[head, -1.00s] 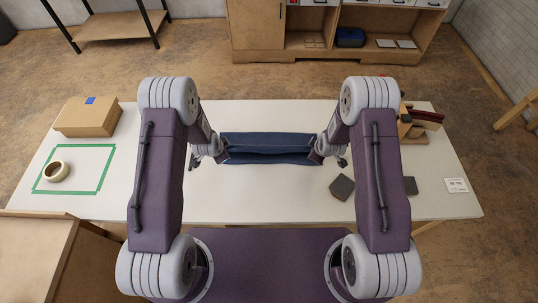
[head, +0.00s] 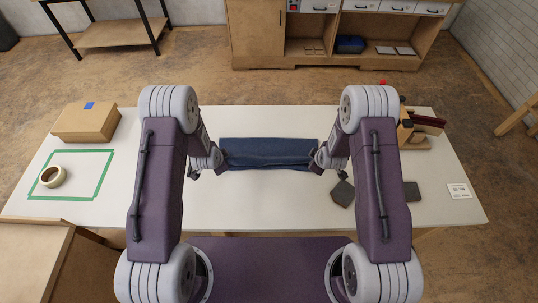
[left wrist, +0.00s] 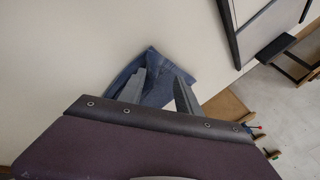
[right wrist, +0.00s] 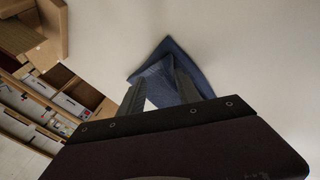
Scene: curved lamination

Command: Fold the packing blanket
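The packing blanket (head: 268,150) is a dark blue cloth lying as a narrow folded strip across the middle of the white table. A fold runs along its near edge. My left gripper (head: 223,160) is at its near left corner, and my right gripper (head: 317,160) is at its near right corner. In the left wrist view the fingers (left wrist: 162,85) are apart, with a blue corner (left wrist: 150,62) beyond and between them. In the right wrist view the fingers (right wrist: 160,88) are also apart at another blue corner (right wrist: 168,58). Contact with the cloth is unclear.
A dark pad (head: 342,193), another dark piece (head: 411,191), a white card (head: 459,191) and a wooden stand (head: 415,138) are at right.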

